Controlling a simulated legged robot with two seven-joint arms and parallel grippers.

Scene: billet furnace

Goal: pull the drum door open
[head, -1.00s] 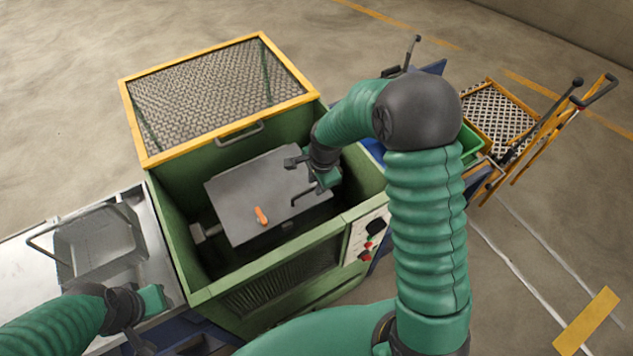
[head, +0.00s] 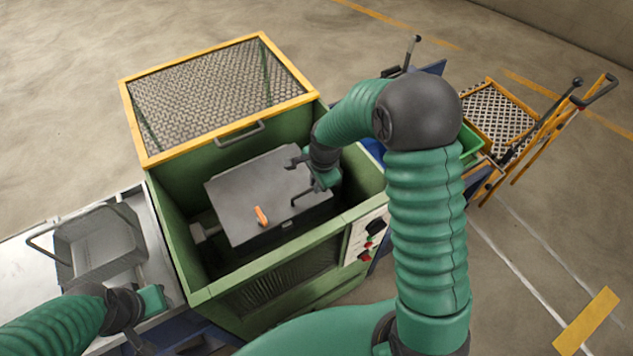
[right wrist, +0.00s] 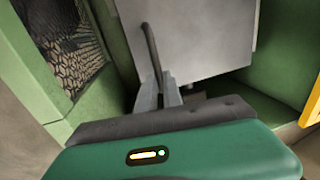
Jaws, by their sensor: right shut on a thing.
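The drum door (head: 255,190) is a flat grey plate on the drum inside the green open-topped housing, with an orange latch (head: 261,216) near its front edge. My right gripper (head: 298,178) is at the door's right side, reaching down into the housing. In the right wrist view its two grey fingers (right wrist: 159,94) are shut on the dark bar handle (right wrist: 150,45), beside the grey door panel (right wrist: 195,40). The fingers hide the handle's lower end. My left gripper (head: 143,318) hangs at the lower left, away from the door; its finger gap is unclear.
A raised mesh lid with a yellow frame (head: 290,70) stands behind the opening. The housing's front wall (head: 280,262) and control panel (head: 366,238) border the drum closely. A yellow trolley (head: 548,130) stands at right.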

